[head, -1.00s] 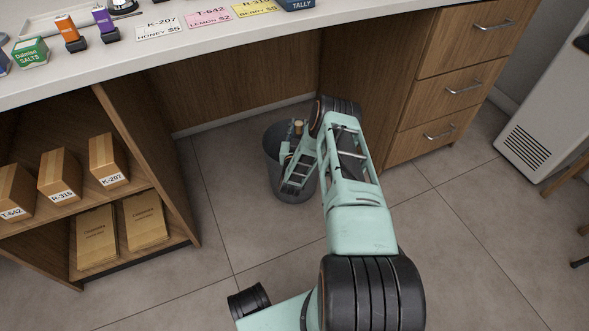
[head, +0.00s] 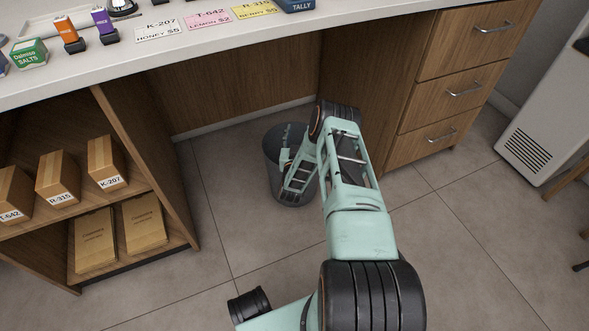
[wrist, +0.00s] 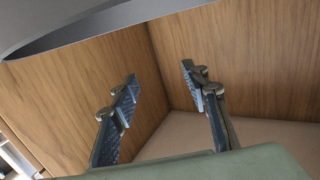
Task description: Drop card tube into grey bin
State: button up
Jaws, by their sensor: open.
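The grey bin (head: 273,180) stands on the floor under the counter, in the middle of the head view. My arm reaches down to it, and my gripper (head: 284,152) is at the bin's mouth, partly covered by my arm links. In the wrist view my gripper (wrist: 160,76) has its two fingers wide apart, with nothing between them. The card tube does not show in either view now. The bin's floor is hidden, so I cannot tell where the tube lies. A grey curved edge crosses the top of the wrist view.
The white counter top (head: 225,48) hangs over the bin's area. Shelves with cardboard boxes (head: 58,178) are at left, and a wooden drawer unit (head: 440,100) is at right. The tiled floor (head: 460,260) is clear at front right.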

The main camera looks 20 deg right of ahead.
jog(key=v, duration=1.1)
jog(key=shift+s, duration=0.15)
